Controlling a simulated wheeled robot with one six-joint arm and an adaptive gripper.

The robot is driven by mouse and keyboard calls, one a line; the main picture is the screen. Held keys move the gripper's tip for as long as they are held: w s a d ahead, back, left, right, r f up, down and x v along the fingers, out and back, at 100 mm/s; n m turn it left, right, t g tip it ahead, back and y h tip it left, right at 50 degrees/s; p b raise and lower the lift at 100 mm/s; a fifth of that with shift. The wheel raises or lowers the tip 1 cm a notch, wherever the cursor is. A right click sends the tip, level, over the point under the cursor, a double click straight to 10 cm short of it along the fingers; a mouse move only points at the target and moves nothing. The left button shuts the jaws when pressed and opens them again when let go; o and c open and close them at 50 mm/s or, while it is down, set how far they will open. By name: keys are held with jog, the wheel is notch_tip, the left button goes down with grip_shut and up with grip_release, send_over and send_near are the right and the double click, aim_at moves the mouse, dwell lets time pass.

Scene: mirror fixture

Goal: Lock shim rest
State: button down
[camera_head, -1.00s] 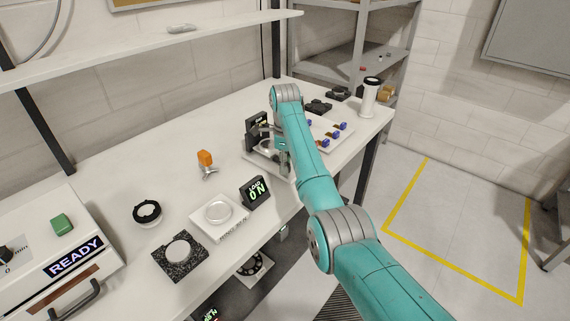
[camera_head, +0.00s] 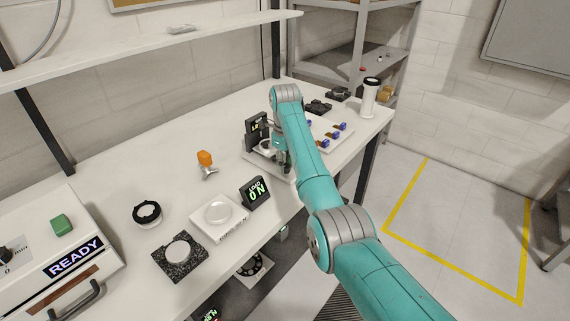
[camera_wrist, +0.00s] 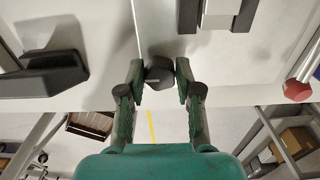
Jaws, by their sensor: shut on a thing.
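In the wrist view my gripper (camera_wrist: 157,84) has its two fingers closed on the sides of a dark faceted knob (camera_wrist: 158,71). The knob sits near the bench's front edge. What lies under it is hidden. In the head view the mirror fixture (camera_head: 257,131) stands on the bench with a small lit display and a pale base plate (camera_head: 256,159). My gripper (camera_head: 284,163) is at the front right part of this fixture, partly hidden by my arm. I cannot make out a shim or its rest for certain.
A tray with blue-topped pieces (camera_head: 340,127) lies right of my arm. A small display (camera_head: 254,192), a white scale (camera_head: 218,214), a black ring (camera_head: 147,213) and an orange-topped piece (camera_head: 205,159) stand left. A red-tipped rod (camera_wrist: 298,89) shows in the wrist view.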

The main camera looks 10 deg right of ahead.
jog(key=c, duration=0.8)
grip_release()
jog(key=shift+r, duration=0.1)
jog(key=shift+r, duration=3.6)
